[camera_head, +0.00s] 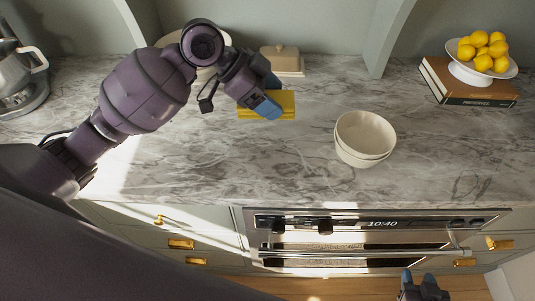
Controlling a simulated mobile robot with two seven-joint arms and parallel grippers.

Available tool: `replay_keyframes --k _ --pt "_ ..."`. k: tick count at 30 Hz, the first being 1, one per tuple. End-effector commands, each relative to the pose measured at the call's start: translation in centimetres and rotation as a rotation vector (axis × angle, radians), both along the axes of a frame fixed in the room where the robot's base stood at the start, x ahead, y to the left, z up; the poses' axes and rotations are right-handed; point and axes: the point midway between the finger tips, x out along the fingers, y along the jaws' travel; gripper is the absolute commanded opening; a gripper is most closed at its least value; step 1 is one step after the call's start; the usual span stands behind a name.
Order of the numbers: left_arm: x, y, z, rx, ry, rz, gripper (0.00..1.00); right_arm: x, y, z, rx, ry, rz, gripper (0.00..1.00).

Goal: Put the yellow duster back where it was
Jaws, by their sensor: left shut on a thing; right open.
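The yellow duster (286,100) is a flat yellow block at the back of the marble counter, left of the white bowls. My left gripper (268,107), with blue fingertips, is shut on it from above.
Stacked white bowls (364,138) stand on the counter (240,165) right of the duster. A butter dish (283,61) is behind it. Books (466,88) carry a stand of lemons (484,50) at right. A metal appliance (20,75) is at far left. The counter's front is clear.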

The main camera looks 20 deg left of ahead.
Motion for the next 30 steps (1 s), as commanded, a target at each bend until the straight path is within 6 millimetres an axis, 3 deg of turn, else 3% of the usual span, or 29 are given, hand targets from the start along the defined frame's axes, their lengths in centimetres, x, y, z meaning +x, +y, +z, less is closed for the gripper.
replay_keyframes --k 3,15,30 --pt "-0.1 0.0 -2.8 -0.002 0.007 0.003 0.50 0.1 0.0 0.0 -0.001 -0.001 0.002 0.43" --pt "-0.1 0.0 -11.2 0.000 0.005 0.005 0.50 -0.1 0.1 -0.3 0.002 0.004 0.001 0.43" --pt "-0.1 0.0 -15.8 0.000 0.005 0.005 0.50 -0.6 0.2 -0.6 0.006 0.013 -0.005 0.43"
